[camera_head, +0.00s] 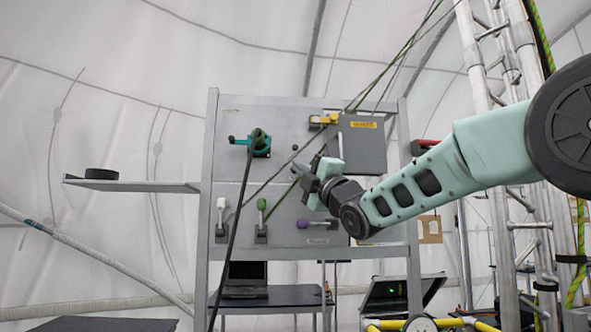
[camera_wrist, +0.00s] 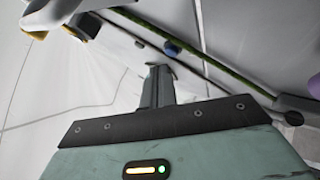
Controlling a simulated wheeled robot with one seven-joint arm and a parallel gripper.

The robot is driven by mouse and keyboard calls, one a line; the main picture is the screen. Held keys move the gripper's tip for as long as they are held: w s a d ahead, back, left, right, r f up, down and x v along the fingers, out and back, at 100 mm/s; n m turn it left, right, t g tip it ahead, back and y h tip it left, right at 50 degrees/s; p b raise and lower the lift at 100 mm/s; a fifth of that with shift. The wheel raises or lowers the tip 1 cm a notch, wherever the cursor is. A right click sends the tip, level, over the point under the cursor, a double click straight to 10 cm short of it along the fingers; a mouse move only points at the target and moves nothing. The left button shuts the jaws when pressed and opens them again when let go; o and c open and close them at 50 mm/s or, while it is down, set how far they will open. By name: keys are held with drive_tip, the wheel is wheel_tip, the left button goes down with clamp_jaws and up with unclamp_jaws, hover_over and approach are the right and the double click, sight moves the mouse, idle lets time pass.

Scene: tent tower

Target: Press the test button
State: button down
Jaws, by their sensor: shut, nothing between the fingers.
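I cannot pick out the test button for certain in either view; a small round blue knob (camera_wrist: 171,48) shows beyond my fingers in the wrist view, and I cannot tell what it is. The grey panel (camera_head: 285,115) stands upright in a metal frame. My gripper (camera_head: 299,171) is in front of the panel's middle, pointing left and empty. Its dark fingers (camera_wrist: 160,85) are together in the wrist view. My arm and gripper hide part of the panel. I cannot tell whether the fingertips touch it.
White, green (camera_head: 261,206) and purple (camera_head: 303,224) handles line the lower panel. A teal device (camera_head: 255,143) is at upper left, a grey box (camera_head: 362,145) at upper right. Ropes (camera_head: 236,215) cross the front. A shelf (camera_head: 135,185) juts left; a ladder-like truss (camera_head: 480,75) stands right.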

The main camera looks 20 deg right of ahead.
drive_tip(key=shift+w+f, duration=0.1)
drive_tip(key=shift+w+d+b, duration=0.1)
drive_tip(key=shift+w+b, duration=0.2)
drive_tip(key=shift+b, duration=0.05)
drive_tip(key=shift+w, duration=0.35)
idle(0.6)
drive_tip(key=shift+s+b, duration=0.1)
drive_tip(key=shift+b, duration=0.2)
drive_tip(key=shift+s+b, duration=0.65)
drive_tip(key=shift+b, duration=0.15)
